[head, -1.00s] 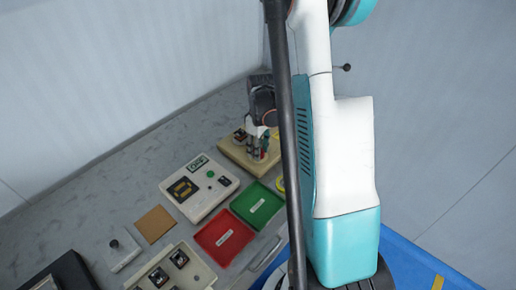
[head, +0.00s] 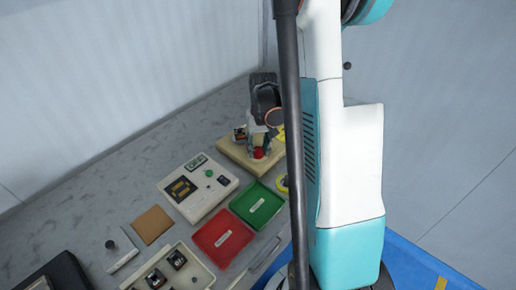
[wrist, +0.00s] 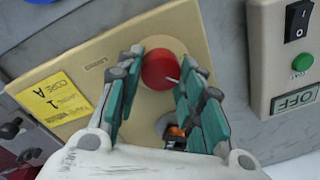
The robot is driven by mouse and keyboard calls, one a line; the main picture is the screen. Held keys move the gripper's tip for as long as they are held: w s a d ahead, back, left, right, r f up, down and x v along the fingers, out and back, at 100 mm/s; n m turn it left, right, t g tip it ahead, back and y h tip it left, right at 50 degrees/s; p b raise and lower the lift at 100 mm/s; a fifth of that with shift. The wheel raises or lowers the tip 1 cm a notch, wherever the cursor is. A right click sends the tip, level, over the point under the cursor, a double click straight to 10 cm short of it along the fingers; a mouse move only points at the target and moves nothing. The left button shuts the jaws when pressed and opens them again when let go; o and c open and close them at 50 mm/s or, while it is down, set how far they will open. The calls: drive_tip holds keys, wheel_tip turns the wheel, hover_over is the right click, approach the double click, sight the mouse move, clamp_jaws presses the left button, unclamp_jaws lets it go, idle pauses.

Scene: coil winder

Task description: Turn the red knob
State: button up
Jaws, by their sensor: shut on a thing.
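The red knob (head: 258,153) stands on a beige winder base (head: 233,152) at the back of the bench. In the wrist view the round red knob (wrist: 158,68) has a short white mark at its lower right. My gripper (head: 262,147) is at the knob, pointing down. In the wrist view its teal-padded fingers (wrist: 163,75) are on either side of the knob and shut on it. The knob's sides are partly hidden by the fingers. A small dark and orange part (wrist: 174,133) shows between the fingers, partly hidden.
A control box (head: 198,190) with a green button, dark switch and display stands beside the base. Red (head: 223,238) and green (head: 258,205) trays lie in front of it. A yellow label (wrist: 55,100) is on the base. A brown square pad (head: 152,224) lies further left.

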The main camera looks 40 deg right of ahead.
sight(260, 150)
drive_tip(key=shift+m, duration=1.2)
drive_tip(key=o, duration=1.1)
drive_tip(key=shift+c, duration=0.2)
wheel_tip(260, 150, up, 12)
drive_tip(key=shift+s+d, duration=0.25)
drive_tip(key=shift+s, duration=0.05)
